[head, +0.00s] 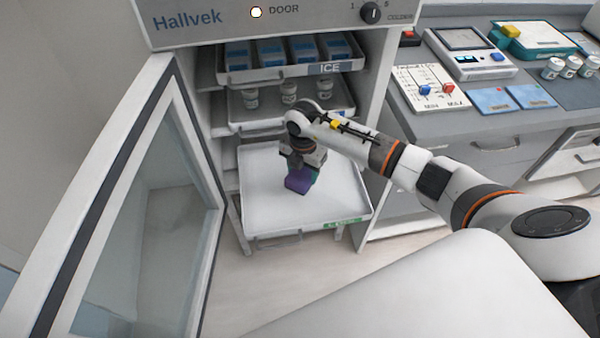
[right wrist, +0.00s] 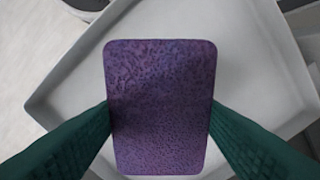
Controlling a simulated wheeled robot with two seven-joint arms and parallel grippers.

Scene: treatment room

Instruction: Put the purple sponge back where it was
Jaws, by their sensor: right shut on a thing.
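The purple sponge (head: 298,182) is in my right gripper (head: 303,174), over the lowest pulled-out white tray (head: 265,212) of the fridge. In the right wrist view the sponge (right wrist: 160,105) sits between the two green fingers of my right gripper (right wrist: 160,125), which touch its sides. Bare tray (right wrist: 75,90) shows around the sponge in that view. I cannot tell whether the sponge touches the tray floor. The tray looks otherwise empty and has a green label (head: 343,223) on its front edge. My left gripper is not in view.
The fridge door (head: 150,215) stands open at the left. Above are a shelf with small jars (head: 289,92) and a tray of blue packs marked ICE (head: 330,68). A grey counter (head: 480,135) with devices and cards is at the right. A pale surface (head: 420,295) fills the front.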

